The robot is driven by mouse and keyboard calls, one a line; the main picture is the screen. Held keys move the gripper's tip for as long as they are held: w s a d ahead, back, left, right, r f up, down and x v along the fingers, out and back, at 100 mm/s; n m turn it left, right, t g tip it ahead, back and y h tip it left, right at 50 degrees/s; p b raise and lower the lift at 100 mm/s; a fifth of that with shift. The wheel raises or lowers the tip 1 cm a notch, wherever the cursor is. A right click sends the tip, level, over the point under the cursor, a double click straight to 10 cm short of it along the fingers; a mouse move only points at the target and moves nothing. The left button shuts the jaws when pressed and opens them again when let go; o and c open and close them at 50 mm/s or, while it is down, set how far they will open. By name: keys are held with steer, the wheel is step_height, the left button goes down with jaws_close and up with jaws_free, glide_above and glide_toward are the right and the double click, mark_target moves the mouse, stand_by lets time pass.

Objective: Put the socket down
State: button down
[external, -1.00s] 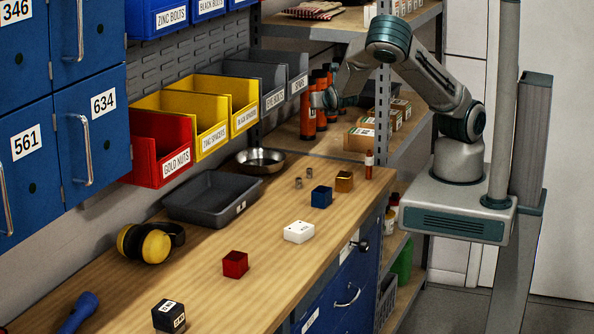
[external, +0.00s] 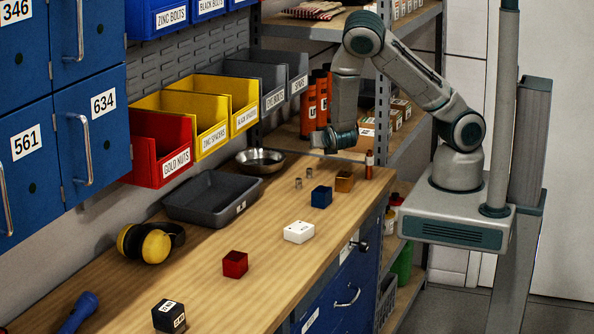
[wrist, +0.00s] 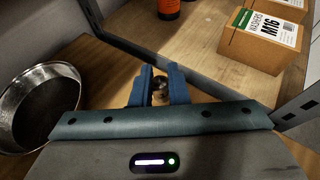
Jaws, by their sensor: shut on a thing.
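The socket (wrist: 159,93) is a small dark metal cylinder, seen in the wrist view between the two blue fingers of my gripper (wrist: 160,82), which is shut on it. In the external view my gripper (external: 331,148) hangs over the far end of the wooden workbench (external: 215,262), pointing down. The held socket cannot be made out in that view. Two small grey metal cylinders (external: 298,183) (external: 312,173) stand on the bench in front of my gripper.
A metal bowl (external: 260,161) and a grey tray (external: 203,214) lie to the left. A blue block (external: 322,196), an orange-brown block (external: 344,182) and a slim red bottle (external: 369,165) stand near. A shelf with a box marked M16 (wrist: 238,45) is behind.

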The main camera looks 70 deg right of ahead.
mark_target(322, 166)
steer(key=shift+f+b, duration=0.3)
steer(key=shift+f, duration=2.35)
steer(key=shift+f, duration=0.1)
steer(key=c, duration=1.4)
jaws_free()
